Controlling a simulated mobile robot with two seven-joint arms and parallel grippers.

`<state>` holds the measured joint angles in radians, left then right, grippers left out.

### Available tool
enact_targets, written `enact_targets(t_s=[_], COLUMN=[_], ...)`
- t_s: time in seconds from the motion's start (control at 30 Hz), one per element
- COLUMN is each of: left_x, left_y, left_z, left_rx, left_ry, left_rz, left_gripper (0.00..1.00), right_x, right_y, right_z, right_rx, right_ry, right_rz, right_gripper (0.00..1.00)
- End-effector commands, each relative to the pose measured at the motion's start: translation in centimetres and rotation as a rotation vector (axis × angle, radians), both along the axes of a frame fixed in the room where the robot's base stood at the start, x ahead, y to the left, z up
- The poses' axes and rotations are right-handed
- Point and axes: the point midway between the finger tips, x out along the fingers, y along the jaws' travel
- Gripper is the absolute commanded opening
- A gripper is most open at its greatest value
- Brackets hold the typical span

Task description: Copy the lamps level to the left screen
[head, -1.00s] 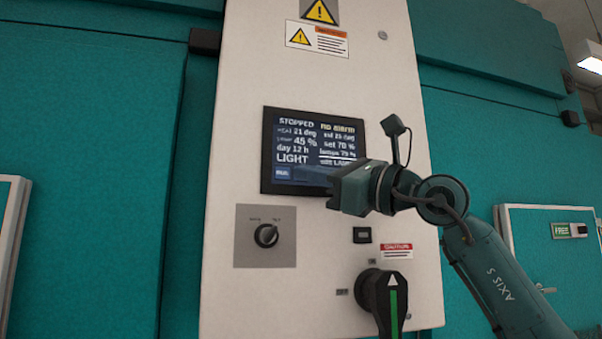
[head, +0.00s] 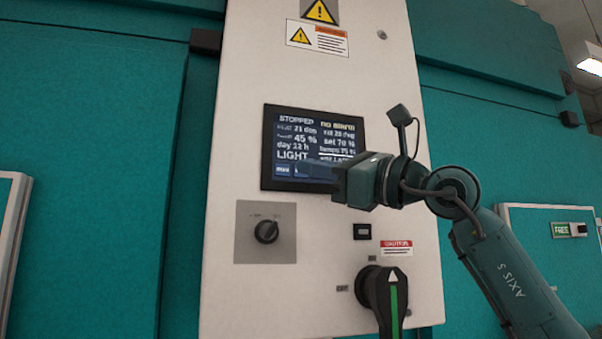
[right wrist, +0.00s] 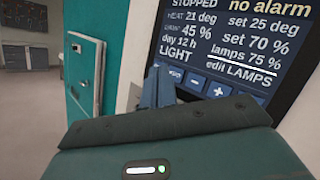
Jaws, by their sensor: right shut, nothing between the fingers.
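The dark screen (head: 290,150) is set in a white panel. In the right wrist view the screen (right wrist: 225,45) reads STOPPED, no alarm, 21 deg, set 25 deg, 45 %, set 70 %, day 12 h, LIGHT, lamps 75 % underlined, and edit LAMPS. Its bottom row has blue buttons, with a minus button (right wrist: 195,81) and a plus button (right wrist: 219,91) readable. My right gripper (head: 342,183) is shut and empty, in front of the screen's lower right corner; its fingers (right wrist: 158,88) show left of the minus button. I cannot tell whether it touches the screen. My left gripper is out of view.
Below the screen are a rotary selector (head: 266,232), a small black switch (head: 362,232) and a large black handle with a green stripe (head: 385,292). Teal walls stand on both sides. A FREE sign (head: 561,230) is on a door at right.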

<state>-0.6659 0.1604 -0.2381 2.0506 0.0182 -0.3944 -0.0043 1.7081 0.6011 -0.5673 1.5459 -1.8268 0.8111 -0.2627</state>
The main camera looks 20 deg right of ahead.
Motion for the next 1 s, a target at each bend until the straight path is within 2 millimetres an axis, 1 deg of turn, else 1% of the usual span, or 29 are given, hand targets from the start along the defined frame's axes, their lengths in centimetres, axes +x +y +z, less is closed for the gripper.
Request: enact_targets(t_s=[0.03, 0.2, 0.43, 0.6, 1.0], left_x=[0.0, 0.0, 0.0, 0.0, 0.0], left_y=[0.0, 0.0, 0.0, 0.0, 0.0], left_z=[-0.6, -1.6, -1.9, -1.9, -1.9], left_rx=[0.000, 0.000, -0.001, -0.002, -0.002], left_ry=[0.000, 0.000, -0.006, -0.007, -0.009], left_rz=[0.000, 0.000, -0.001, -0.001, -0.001], left_gripper=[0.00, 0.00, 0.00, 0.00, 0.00], right_x=[-0.5, -2.3, -4.3, -4.7, -4.6], right_y=[0.0, -0.1, -0.2, -0.2, -0.2], right_z=[-0.2, -0.3, -0.2, 0.0, 0.0], right_rx=[-0.001, 0.000, 0.000, 0.001, 0.001], right_ry=[-0.003, -0.003, -0.002, 0.000, 0.000], right_rz=[0.000, 0.000, -0.001, -0.001, -0.001], right_gripper=[0.00, 0.00, 0.00, 0.00, 0.00])
